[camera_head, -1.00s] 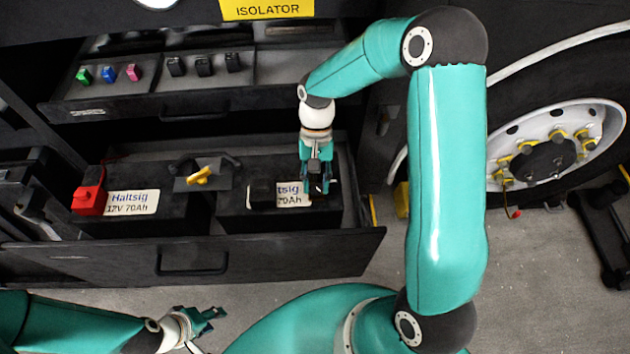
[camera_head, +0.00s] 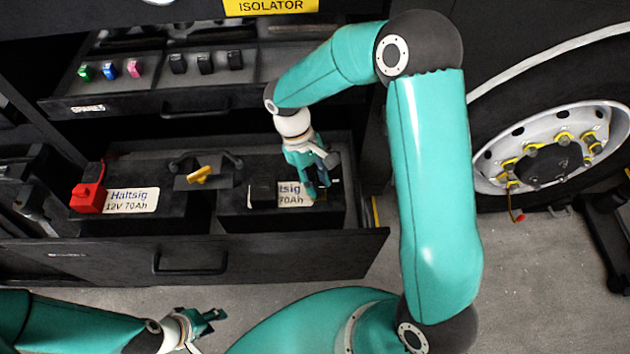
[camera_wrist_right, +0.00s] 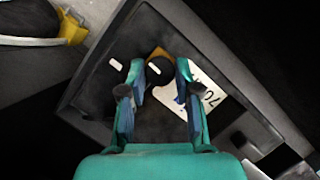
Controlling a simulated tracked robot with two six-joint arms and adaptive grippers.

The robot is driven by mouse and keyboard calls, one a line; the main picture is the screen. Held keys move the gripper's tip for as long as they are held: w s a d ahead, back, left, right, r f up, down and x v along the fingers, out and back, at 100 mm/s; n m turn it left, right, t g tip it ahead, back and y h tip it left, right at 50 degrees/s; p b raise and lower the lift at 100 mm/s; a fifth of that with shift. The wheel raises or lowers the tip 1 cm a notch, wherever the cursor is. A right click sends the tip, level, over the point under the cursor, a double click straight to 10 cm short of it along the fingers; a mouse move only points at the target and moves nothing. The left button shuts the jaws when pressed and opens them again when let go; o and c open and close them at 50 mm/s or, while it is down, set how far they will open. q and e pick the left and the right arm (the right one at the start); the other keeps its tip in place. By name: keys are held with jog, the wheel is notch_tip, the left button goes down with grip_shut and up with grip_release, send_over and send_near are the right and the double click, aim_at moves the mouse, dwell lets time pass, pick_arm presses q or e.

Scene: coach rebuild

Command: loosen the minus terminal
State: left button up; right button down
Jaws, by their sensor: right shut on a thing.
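The right-hand battery (camera_head: 232,218) sits in the open drawer, its white label partly covered by my right gripper. My right gripper (camera_head: 318,190) points down at the battery's right end. In the right wrist view, the right gripper (camera_wrist_right: 155,72) is shut on a round black knob with a white mark, the minus terminal (camera_wrist_right: 160,72). An orange-yellow piece shows just behind the knob. A second white mark lies left of the fingers. My left gripper (camera_head: 207,322) is open and empty, low in front of the drawer.
The left battery (camera_head: 150,222) has a red terminal cover (camera_head: 88,198). A yellow key-like handle (camera_head: 200,175) stands between the batteries. The drawer front (camera_head: 300,255) is a raised edge. A shelf above holds several small coloured and black parts. A wheel (camera_head: 545,160) is at right.

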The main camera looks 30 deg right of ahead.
jog(key=shift+w+a+n, duration=0.15)
jog(key=shift+n, duration=0.15)
jog(key=c, duration=0.8)
grip_release()
jog(key=shift+r, duration=0.1)
jog(key=v, duration=1.1)
jog(key=shift+a+r, duration=0.15)
jog(key=shift+r, duration=0.2)
